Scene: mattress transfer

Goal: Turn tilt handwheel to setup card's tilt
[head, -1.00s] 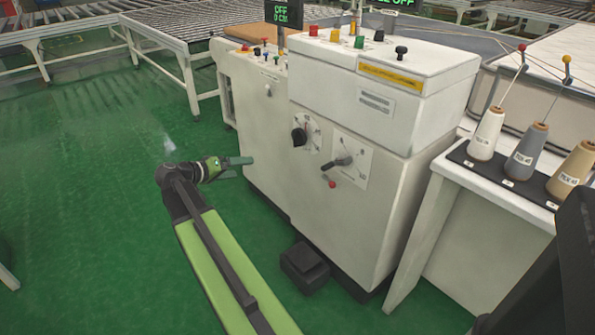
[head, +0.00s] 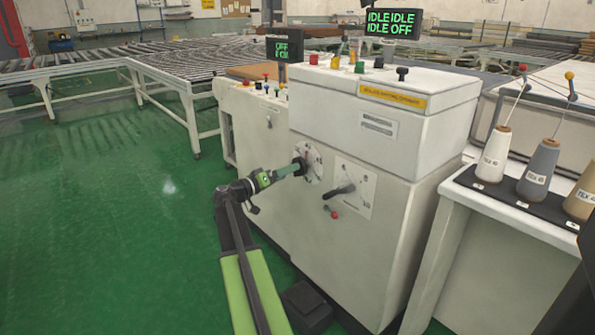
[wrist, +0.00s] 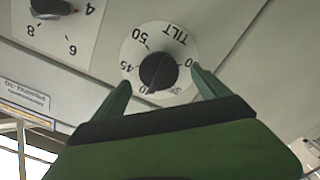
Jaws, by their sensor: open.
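The tilt handwheel is a black round knob (wrist: 159,71) on a white dial plate (wrist: 133,52) marked TILT, with numbers such as 45 and 50, upside down in the wrist view. In the head view the handwheel (head: 299,166) is on the machine's front panel, partly behind my gripper. My gripper (head: 290,170) is open and points at it. In the wrist view my green fingers (wrist: 160,88) stand apart on either side of the knob, and I cannot tell whether they touch it. The exact pointer setting is too small to read. No setup card can be made out.
A second dial with a black lever (head: 340,190) and a small red knob (head: 334,214) are right of the handwheel. Coloured buttons top the machine (head: 385,130). A table with thread cones (head: 493,155) stands right. Green floor (head: 110,240) is clear at left.

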